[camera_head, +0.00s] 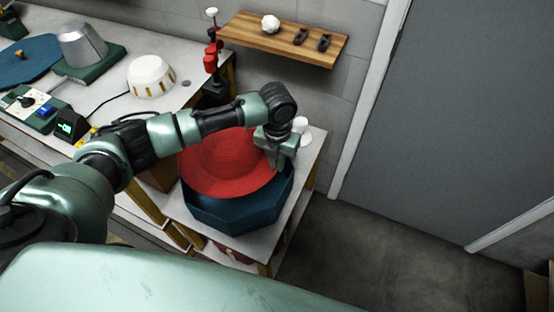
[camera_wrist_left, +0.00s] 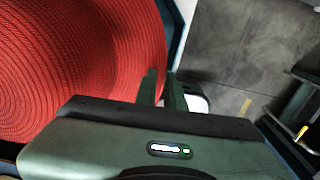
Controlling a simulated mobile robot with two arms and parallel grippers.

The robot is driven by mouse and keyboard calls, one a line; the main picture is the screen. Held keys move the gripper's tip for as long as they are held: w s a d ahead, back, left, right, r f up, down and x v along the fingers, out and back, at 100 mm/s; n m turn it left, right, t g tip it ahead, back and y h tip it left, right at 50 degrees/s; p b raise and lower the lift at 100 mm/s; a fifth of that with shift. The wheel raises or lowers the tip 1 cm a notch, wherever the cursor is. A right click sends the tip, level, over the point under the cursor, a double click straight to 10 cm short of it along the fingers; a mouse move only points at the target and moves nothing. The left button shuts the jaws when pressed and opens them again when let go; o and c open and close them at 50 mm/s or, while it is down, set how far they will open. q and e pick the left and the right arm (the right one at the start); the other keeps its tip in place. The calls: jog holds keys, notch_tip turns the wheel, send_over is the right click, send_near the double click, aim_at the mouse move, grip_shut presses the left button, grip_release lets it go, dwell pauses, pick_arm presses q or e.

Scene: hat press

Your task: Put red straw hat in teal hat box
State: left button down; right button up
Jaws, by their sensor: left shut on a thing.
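The red straw hat (camera_head: 222,163) lies level over the dark teal octagonal hat box (camera_head: 232,218), its brim covering most of the opening. I cannot tell whether it rests in the box or is held just above it. My left gripper (camera_head: 282,162) is shut on the right side of the brim, pointing down. In the left wrist view the woven red straw (camera_wrist_left: 80,70) fills the left side, with the fingers (camera_wrist_left: 162,88) at its edge. The box's inside is hidden by the hat. My right gripper is not in view.
The box stands on a small white table (camera_head: 309,160) with white items (camera_head: 301,127) at its back corner. A wooden shelf (camera_head: 280,38) hangs behind. The floor (camera_head: 400,250) at right is clear.

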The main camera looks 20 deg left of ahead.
pick_arm(q)
jog(key=shift+f+m+b, duration=0.3)
jog(key=shift+f, duration=0.1)
notch_tip(320, 180, down, 15)
jog(key=b, duration=1.1)
jog(key=shift+f+b, duration=0.1)
jog(key=shift+b, duration=0.2)
jog(key=shift+f+b, duration=0.3)
jog(key=shift+f, duration=0.7)
jog(key=c, duration=1.4)
grip_release()
jog(key=shift+c, duration=0.2)
jog(key=shift+r, duration=0.1)
